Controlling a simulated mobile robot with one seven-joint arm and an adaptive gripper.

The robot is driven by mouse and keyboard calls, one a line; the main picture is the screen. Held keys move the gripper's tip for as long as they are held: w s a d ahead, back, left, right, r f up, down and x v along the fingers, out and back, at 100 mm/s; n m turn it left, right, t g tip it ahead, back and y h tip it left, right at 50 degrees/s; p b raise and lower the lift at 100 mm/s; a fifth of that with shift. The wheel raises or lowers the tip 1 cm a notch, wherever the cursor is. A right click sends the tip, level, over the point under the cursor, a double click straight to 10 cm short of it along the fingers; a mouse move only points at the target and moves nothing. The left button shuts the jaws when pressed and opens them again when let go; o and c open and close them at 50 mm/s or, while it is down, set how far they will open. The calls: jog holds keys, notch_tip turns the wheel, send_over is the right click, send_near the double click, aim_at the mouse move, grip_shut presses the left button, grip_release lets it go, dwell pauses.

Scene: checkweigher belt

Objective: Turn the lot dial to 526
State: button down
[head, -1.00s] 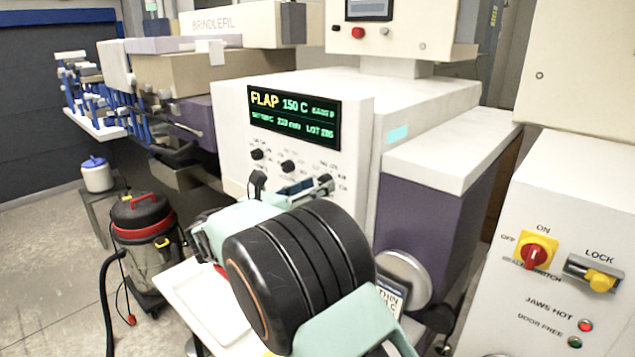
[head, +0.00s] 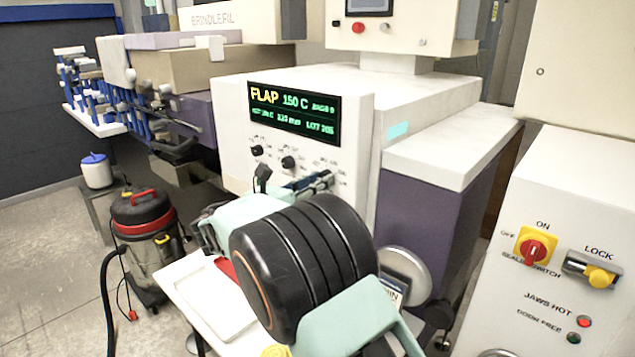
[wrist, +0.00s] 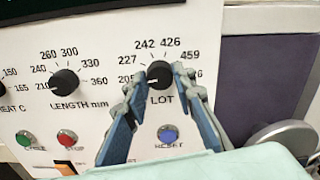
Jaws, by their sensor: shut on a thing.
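The black LOT dial (wrist: 159,73) is on the white panel in the wrist view. Its pale mark points lower left, toward 205. Labels 227, 242, 426 and 459 run around it; a label at right is partly hidden by a finger, with only a 6 showing. My gripper (wrist: 158,80) is shut on the LOT dial, one blue finger on each side. In the head view my gripper (head: 318,183) is at the panel and hides the dial. The display (head: 294,113) shows FLAP, 150 C and a small LOT reading that looks like 205.
The LENGTH mm dial (wrist: 64,82) is left of the LOT dial. A blue RESET button (wrist: 168,134) sits just below, between my fingers. Green (wrist: 24,139) and red (wrist: 67,137) buttons are lower left. A purple cabinet (head: 432,220) stands right of the panel.

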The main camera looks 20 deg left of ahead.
jog(key=shift+f+m+b, duration=0.15)
jog(key=shift+m+b, duration=0.15)
jog(key=shift+b, duration=0.15)
jog(key=n+b, duration=3.1)
jog(key=n, duration=0.2)
dwell(0.3)
dwell(0.6)
